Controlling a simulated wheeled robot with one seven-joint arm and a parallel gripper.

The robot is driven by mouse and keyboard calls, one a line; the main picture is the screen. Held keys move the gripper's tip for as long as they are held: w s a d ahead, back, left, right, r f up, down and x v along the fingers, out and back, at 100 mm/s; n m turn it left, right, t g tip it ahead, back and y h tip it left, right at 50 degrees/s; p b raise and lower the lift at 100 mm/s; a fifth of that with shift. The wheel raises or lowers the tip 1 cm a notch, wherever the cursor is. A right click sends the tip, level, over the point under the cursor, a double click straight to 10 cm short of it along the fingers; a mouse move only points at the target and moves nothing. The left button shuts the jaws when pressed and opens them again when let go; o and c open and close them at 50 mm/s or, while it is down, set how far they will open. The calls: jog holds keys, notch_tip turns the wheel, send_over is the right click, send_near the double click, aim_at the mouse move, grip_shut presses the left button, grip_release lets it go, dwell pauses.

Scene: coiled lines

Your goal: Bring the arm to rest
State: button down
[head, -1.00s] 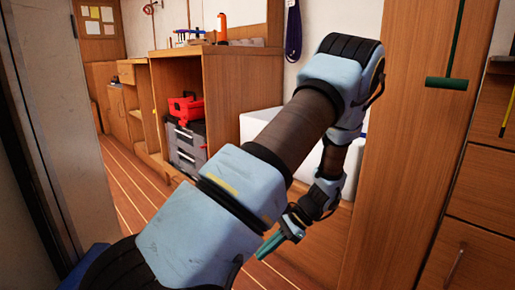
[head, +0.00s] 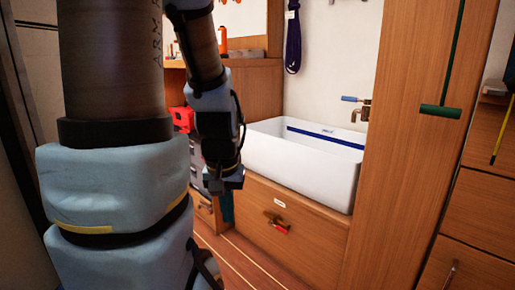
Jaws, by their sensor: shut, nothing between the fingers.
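My arm stands large on the left of the head view, its thick lower links upright and its forearm folding down beside them. My gripper (head: 227,207) hangs at the end of the forearm and points down, with teal fingers that show as one narrow shape. It is shut and holds nothing. It is in front of the wooden cabinet, left of the white sink, and looks clear of both.
A white sink (head: 290,150) with a tap (head: 362,110) is set on a wooden cabinet (head: 310,222) with a red-handled valve (head: 277,224). A coiled dark blue line (head: 293,38) hangs above. A tall wooden panel (head: 408,150) stands right. Floor (head: 243,262) shows below.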

notch_tip(320, 180, up, 37)
jog(key=p, duration=3.5)
jog(key=shift+f, duration=0.15)
